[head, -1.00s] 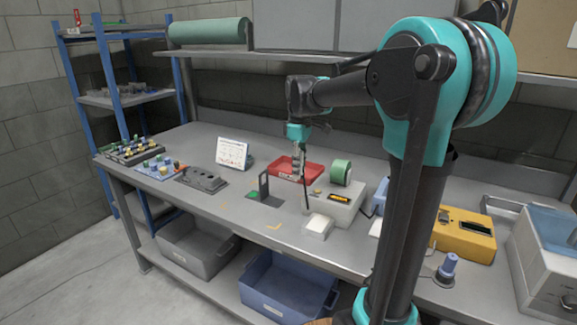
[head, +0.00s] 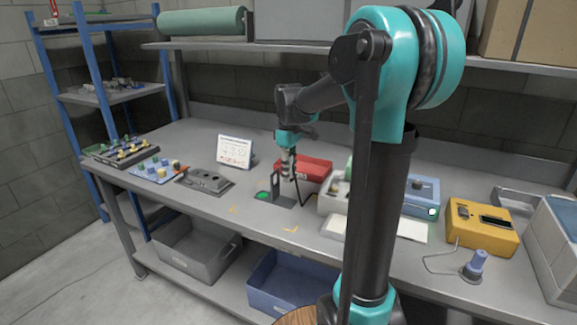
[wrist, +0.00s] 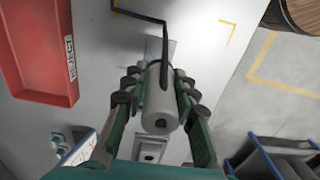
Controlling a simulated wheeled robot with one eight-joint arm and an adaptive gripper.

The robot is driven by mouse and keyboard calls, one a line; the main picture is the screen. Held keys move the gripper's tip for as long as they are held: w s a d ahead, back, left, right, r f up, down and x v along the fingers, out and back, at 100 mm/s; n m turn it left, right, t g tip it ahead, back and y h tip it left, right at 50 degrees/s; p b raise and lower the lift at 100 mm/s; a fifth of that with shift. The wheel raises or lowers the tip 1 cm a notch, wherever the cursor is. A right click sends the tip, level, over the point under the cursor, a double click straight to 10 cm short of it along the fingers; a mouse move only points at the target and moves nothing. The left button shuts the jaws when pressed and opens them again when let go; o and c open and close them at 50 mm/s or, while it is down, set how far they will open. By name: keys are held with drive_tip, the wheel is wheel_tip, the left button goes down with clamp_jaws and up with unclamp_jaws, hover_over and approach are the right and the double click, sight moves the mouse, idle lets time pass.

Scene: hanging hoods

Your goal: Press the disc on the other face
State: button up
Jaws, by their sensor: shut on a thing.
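My gripper (wrist: 158,100) is shut on the grey handle (wrist: 161,112) of a tool with a thin dark bent rod (wrist: 150,20). In the head view my gripper (head: 287,170) holds this tool above the bench, beside a dark upright plate (head: 276,186). The rod (head: 303,194) reaches down to the right of that plate. A bright green spot (head: 262,196) shows at the left of the plate's foot. The plate's right face is turned away, so I cannot see a disc there or tell whether the rod touches anything.
A red reject tray (head: 317,169) lies just behind the gripper. A white box (head: 335,200) and a blue box (head: 422,195) stand to the right. The bench front is mostly clear.

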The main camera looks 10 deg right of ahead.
sight(289, 202)
drive_tip(key=shift+f, duration=4.6)
drive_tip(key=shift+f, duration=0.15)
drive_tip(key=shift+r, duration=3.5)
